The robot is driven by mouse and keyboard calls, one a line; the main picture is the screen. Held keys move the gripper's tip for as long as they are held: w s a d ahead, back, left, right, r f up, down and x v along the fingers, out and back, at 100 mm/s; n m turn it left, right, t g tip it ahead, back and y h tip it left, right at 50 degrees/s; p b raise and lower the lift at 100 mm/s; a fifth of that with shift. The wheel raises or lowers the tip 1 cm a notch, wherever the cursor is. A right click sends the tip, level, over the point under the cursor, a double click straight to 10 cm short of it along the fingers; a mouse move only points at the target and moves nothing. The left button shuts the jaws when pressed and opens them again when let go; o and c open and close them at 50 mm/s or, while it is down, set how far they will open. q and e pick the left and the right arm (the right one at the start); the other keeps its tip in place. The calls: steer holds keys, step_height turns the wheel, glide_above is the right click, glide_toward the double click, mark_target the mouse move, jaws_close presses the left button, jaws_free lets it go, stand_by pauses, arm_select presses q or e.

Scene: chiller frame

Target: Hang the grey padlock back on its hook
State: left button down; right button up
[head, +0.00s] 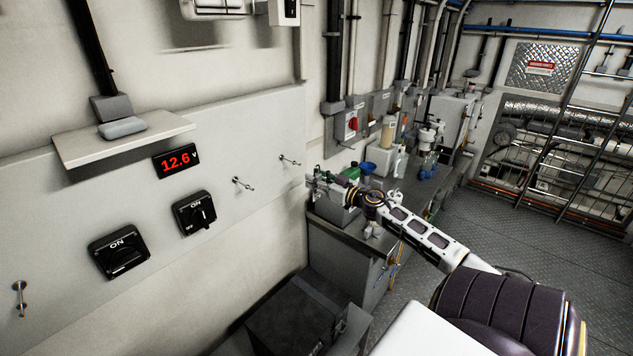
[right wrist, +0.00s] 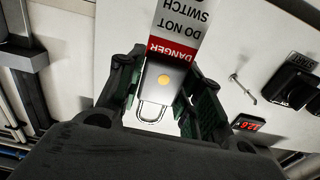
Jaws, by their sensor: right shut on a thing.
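The grey padlock (right wrist: 163,88) shows in the right wrist view between the fingers of my right gripper (right wrist: 160,76), which is shut on it. Its body has a yellow round spot, and its shackle (right wrist: 153,112) points down in that picture. A white and red danger tag (right wrist: 178,35) shows at its other end. In the head view my right gripper (head: 320,185) is in front of the wall panel's right end; the padlock is too small to make out there. Wall hooks are at the middle (head: 243,184), right (head: 290,160) and lower left (head: 20,298). My left gripper is out of view.
A cluttered workbench (head: 345,232) stands behind my right arm. A dark box (head: 295,315) sits below.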

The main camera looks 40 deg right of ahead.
steer(key=shift+w, duration=0.3)
steer(key=w+f+b, duration=0.1)
steer(key=w+b, duration=0.1)
steer(key=w, duration=0.7)
steer(key=shift+a+f, duration=0.3)
steer(key=shift+a, duration=0.1)
stand_by(1.5)
stand_by(0.4)
steer(key=o, duration=1.2)
steer(key=shift+c, duration=0.2)
steer(key=shift+o, duration=0.2)
steer(key=shift+f, duration=0.1)
